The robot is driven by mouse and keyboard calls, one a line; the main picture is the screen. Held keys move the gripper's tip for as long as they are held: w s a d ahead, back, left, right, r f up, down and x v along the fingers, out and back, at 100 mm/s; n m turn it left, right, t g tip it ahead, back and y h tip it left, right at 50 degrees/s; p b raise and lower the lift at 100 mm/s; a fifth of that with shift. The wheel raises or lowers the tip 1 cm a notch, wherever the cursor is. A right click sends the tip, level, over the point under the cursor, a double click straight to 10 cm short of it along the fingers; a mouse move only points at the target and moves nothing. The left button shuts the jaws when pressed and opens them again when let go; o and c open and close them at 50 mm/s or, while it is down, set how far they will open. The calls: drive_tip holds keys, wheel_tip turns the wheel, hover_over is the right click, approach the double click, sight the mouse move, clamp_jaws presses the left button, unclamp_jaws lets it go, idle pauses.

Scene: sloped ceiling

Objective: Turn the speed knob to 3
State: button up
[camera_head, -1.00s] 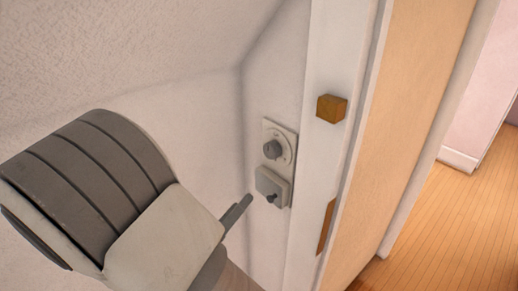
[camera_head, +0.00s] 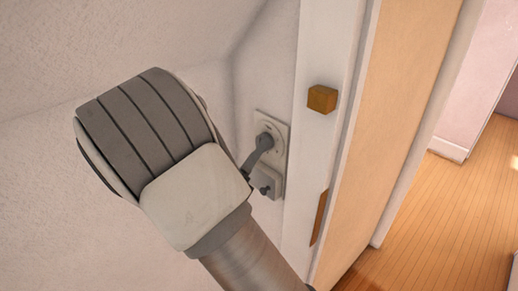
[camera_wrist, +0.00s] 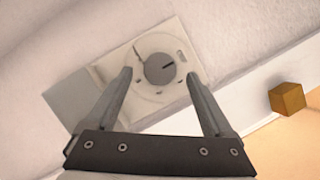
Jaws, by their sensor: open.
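The speed knob (camera_wrist: 160,69) is a round grey dial with a dark pointer line, on a pale wall plate (camera_wrist: 110,68). My gripper (camera_wrist: 158,76) is open, with one finger on each side of the knob. I cannot tell whether the fingers touch it. In the head view a finger of my gripper (camera_head: 258,150) reaches the knob (camera_head: 265,140) and partly covers it.
A square switch box (camera_head: 269,182) with a small dark lever sits just below the knob on the wall. A white frame (camera_head: 315,150) with a wooden block (camera_head: 322,99) stands to the right. Beyond it is open wooden floor (camera_head: 440,225).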

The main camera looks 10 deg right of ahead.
drive_tip(key=shift+x, duration=1.15)
drive_tip(key=shift+a, duration=0.1)
drive_tip(key=c, duration=1.4)
drive_tip(key=shift+o, duration=0.2)
